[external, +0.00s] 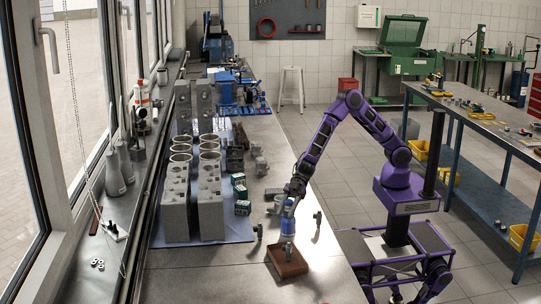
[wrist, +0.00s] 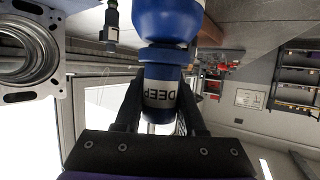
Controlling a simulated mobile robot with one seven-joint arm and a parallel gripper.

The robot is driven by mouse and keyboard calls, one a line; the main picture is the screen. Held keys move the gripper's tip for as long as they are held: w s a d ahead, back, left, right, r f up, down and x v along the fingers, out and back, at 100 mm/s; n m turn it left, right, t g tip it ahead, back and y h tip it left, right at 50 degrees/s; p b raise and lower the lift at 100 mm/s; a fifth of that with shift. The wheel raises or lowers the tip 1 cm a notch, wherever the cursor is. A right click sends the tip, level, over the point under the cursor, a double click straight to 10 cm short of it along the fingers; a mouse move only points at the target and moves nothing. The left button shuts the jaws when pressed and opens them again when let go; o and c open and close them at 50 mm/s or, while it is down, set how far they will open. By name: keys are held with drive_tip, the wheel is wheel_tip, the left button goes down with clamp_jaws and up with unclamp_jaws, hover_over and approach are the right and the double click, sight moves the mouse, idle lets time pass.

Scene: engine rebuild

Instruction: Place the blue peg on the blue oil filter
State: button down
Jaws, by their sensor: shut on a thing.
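My gripper (wrist: 160,105) is shut on a blue cylinder, which I take to be the blue peg (wrist: 162,72), with a pale label reading "DEEP". A wider blue body, apparently the blue oil filter (wrist: 166,20), fills the top middle of the wrist view, just beyond the peg and in line with it. I cannot tell whether they touch or are joined. In the external view my gripper (external: 292,200) points down near the bench's right edge. Blue and whitish parts, apparently the oil filter (external: 287,228), show below it, above a brown tray (external: 287,266); the peg is not distinct there.
Grey engine blocks (external: 176,205) with cylinder sleeves stand on a blue mat (external: 236,233) to the left. Small metal parts (external: 318,217) stand on the bench near my gripper. Dark green-grey boxes (external: 242,207) lie behind. The front of the bench (external: 215,280) is clear.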

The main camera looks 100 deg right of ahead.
drive_tip(key=c, duration=0.9)
unclamp_jaws()
drive_tip(key=shift+f, duration=0.15)
drive_tip(key=shift+c, duration=0.2)
drive_tip(key=o, duration=0.4)
drive_tip(key=shift+o, duration=0.2)
drive_tip(key=shift+r, duration=0.25)
drive_tip(key=shift+s+d+r, duration=0.1)
drive_tip(key=shift+d+r, duration=0.05)
drive_tip(key=shift+d, duration=0.2)
drive_tip(key=p+v, duration=0.1)
drive_tip(key=v, duration=1)
drive_tip(key=shift+s, duration=0.15)
drive_tip(key=shift+d, duration=0.1)
